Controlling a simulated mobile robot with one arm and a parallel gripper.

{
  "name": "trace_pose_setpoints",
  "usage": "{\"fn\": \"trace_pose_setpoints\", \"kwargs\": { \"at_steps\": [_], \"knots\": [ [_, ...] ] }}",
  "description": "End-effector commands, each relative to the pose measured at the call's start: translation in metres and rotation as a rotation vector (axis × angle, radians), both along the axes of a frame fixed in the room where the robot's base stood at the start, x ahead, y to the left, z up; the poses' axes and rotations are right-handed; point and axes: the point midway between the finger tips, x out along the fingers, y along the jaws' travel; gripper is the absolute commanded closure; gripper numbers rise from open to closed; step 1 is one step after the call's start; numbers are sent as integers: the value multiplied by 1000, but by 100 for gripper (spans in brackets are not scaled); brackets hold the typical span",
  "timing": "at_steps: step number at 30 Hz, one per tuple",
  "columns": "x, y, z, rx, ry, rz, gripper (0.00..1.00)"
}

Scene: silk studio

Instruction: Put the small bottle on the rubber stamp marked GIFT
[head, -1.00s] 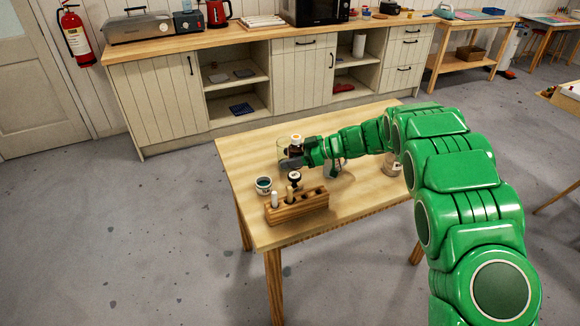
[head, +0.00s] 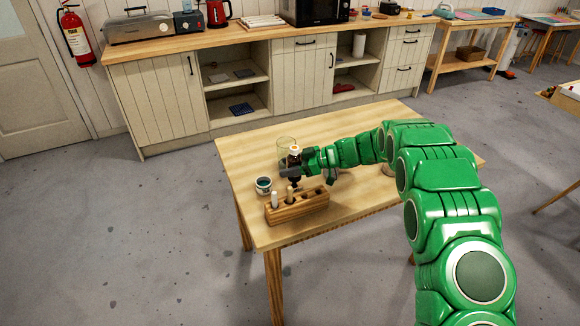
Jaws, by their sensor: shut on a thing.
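My gripper (head: 292,171) is shut on the small bottle (head: 295,151), which is dark with a pale top. It holds the bottle upright above the table. Just below is a small dark object (head: 294,185), partly hidden by the gripper and too small to identify. A wooden block with holes (head: 300,209) stands in front of it. It holds a white peg-like piece (head: 274,200) and a wooden one (head: 290,194). I cannot read the word GIFT anywhere, so I cannot tell which thing is the stamp. I cannot tell whether the bottle touches anything below.
A clear glass jar (head: 284,144) stands just behind the bottle.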

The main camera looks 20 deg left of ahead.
Motion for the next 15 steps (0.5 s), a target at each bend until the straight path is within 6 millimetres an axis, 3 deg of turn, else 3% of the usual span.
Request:
{"fn": "trace_pose_setpoints", "kwargs": {
  "at_steps": [7, 8, 12, 15],
  "knots": [
    [0, -1, -3, 0, 0, 0, 76],
    [0, 0, -3, 0, 0, 0, 40],
    [0, 0, -3, 0, 0, 0, 18],
    [0, 0, -3, 0, 0, 0, 17]
  ]
}}
